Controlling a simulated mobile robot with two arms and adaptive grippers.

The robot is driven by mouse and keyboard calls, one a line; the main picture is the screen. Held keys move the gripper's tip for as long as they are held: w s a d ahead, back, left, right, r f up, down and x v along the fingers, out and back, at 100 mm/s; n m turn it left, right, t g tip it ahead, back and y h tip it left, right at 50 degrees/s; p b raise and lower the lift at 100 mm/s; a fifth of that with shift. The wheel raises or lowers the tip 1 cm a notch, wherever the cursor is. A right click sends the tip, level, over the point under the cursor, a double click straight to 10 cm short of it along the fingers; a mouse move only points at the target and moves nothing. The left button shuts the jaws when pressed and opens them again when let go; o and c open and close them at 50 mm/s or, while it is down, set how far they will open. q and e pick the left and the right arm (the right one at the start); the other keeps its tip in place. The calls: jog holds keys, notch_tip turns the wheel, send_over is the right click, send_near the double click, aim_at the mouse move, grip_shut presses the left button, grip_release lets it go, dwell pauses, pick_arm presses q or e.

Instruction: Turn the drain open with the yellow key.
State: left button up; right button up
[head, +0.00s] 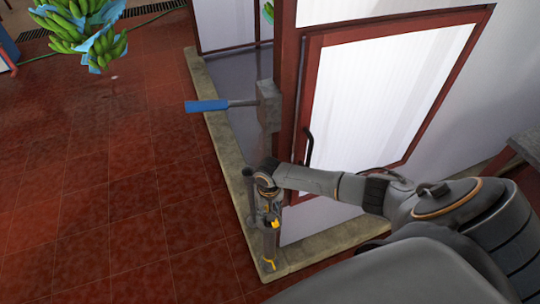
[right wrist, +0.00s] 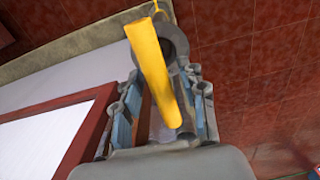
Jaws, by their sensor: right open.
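The yellow key (right wrist: 152,75) is a long flat handle on a grey pipe fitting (right wrist: 176,42) in the right wrist view. It lies between the two parted fingers of my right gripper (right wrist: 162,105), with a gap on each side at the fingers. In the head view a small part of the yellow key (head: 273,225) shows beside my right gripper (head: 262,216), low by the door frame's corner. The gripper is open there and hides much of the fitting. My left gripper is in neither view.
A blue-handled lever (head: 207,105) sticks out left from a grey box on the red post. A white-panelled door (head: 365,95) with a black handle stands behind my right arm. A stone kerb (head: 222,140) edges the red tiles. Green bananas (head: 85,35) hang upper left. The left tiles are clear.

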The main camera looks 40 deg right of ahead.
grip_shut()
jog(key=shift+r+m+p, duration=0.15)
jog(key=shift+m+p, duration=1.4)
jog(key=shift+m, duration=0.95)
jog(key=shift+p, duration=0.4)
